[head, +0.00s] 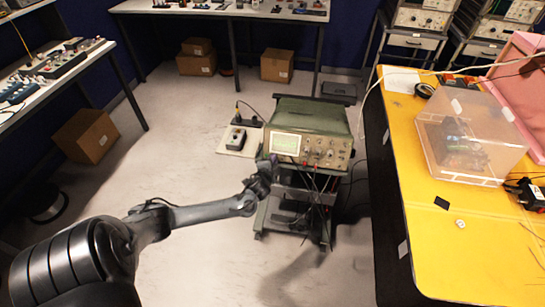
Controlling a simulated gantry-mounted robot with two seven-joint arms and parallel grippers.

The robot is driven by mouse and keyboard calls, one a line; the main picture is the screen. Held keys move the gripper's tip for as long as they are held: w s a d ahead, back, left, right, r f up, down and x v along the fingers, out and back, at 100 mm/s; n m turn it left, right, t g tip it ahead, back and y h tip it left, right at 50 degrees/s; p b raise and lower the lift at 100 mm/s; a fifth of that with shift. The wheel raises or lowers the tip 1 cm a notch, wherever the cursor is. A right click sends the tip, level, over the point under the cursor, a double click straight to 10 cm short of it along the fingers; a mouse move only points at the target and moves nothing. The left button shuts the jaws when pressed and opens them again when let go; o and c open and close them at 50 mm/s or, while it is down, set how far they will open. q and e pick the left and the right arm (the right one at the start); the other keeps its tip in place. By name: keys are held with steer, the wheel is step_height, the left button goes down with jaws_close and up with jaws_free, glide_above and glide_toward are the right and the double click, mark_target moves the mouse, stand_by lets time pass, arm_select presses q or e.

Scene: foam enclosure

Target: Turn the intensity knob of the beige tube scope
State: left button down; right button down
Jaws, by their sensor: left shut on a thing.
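The beige tube scope (338,150) stands on a dark cart in the middle of the head view, with a green-grey top, a lit screen (286,143) at the left of its front panel and several knobs to the right. My left arm reaches in from the lower left. My left gripper (268,165) is at the lower left corner of the scope's front, just below the screen. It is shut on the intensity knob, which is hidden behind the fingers. The fingers are small and dark here. My right gripper is out of view.
A yellow table (430,225) with a clear plastic box (470,135) stands close on the right. Cables hang from the scope's front over the cart (285,218). A small device on a pale board (238,143) is left of the scope. Grey floor is open at the left.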

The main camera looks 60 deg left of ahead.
arm_select(q)
steer(key=shift+m+p, duration=0.7)
steer(key=shift+m, duration=0.2)
steer(key=c, duration=1.1)
jaws_free()
steer(key=p+v, duration=0.2)
steer(key=v, duration=0.8)
steer(key=shift+s+d+r+p, duration=0.15)
steer(key=shift+s+d+p, duration=0.1)
steer(key=shift+p, duration=0.1)
